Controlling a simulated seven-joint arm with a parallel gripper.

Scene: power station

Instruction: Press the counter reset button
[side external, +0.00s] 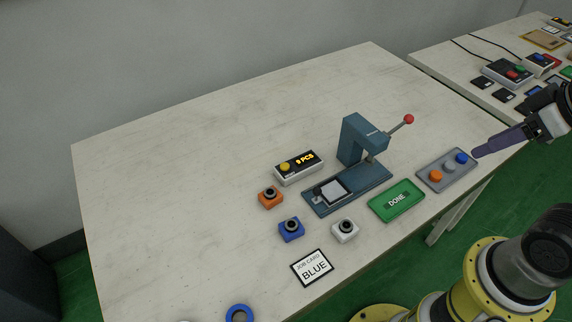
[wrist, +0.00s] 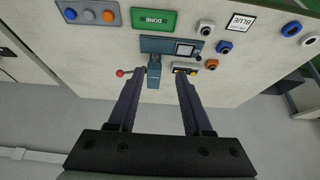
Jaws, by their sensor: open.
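The counter (side external: 312,168) is a pale box with a dark display reading what looks like "9 PCS" in yellow. A round yellow button (side external: 285,167) sits on its left end. It stands on the table behind the press. In the wrist view the counter (wrist: 208,64) shows just beyond the right fingertip, which partly covers it. My gripper (side external: 476,154) is at the right, above the table's right end, well apart from the counter. In the wrist view my gripper (wrist: 159,76) is open, its two dark fingers wide apart with nothing held between them.
A blue-grey press (side external: 365,140) with a red-knobbed lever (side external: 409,119) stands between my gripper and the counter. A grey tray (side external: 448,180) with buttons, a green DONE tray (side external: 410,208), several coloured blocks and a job card (side external: 312,267) reading BLUE lie nearby.

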